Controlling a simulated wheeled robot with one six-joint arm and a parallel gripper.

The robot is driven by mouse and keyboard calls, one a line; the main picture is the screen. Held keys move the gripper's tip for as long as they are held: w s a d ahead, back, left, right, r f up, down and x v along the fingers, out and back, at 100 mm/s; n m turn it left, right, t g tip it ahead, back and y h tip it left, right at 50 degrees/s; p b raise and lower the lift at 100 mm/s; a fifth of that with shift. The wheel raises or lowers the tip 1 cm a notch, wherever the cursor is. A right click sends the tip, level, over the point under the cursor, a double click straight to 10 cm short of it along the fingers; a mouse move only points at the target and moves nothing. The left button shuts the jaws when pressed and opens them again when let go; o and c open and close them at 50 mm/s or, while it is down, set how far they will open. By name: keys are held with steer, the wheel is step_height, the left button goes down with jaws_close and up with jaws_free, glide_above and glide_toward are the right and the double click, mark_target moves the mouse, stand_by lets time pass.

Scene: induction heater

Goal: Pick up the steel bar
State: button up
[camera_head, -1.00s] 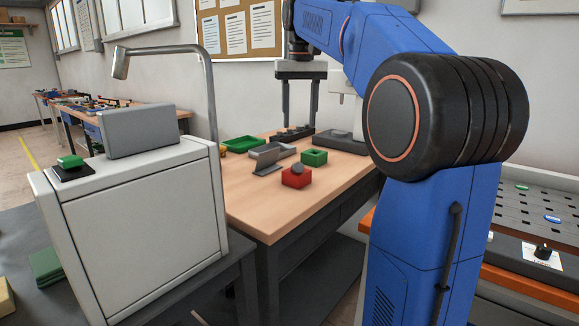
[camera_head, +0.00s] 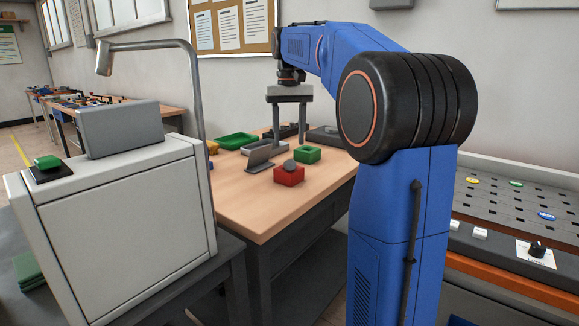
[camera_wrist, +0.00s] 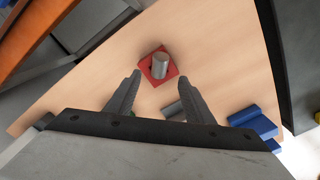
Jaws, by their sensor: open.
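The steel bar (camera_wrist: 160,66) is a short grey cylinder standing in a red block (camera_wrist: 147,73) on the wooden table. In the head view, the bar's grey top (camera_head: 290,164) shows over the red block (camera_head: 289,178). My gripper (camera_head: 288,139) hangs over the table with its fingers pointing down, above and apart from the bar. In the wrist view, my gripper (camera_wrist: 160,74) is open, with the bar showing between and just beyond its fingertips. Nothing is between the fingers.
A green block (camera_head: 307,154) and a grey angled holder (camera_head: 260,160) stand close to the red block. A green tray (camera_head: 235,141) lies farther back. The front of the table (camera_head: 245,205) is clear. A white machine (camera_head: 125,220) stands at the left.

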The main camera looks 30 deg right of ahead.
mark_target(290, 165)
steer(key=shift+s+f, duration=0.1)
steer(key=shift+f, duration=3.6)
jaws_close()
steer(key=shift+r, duration=0.1)
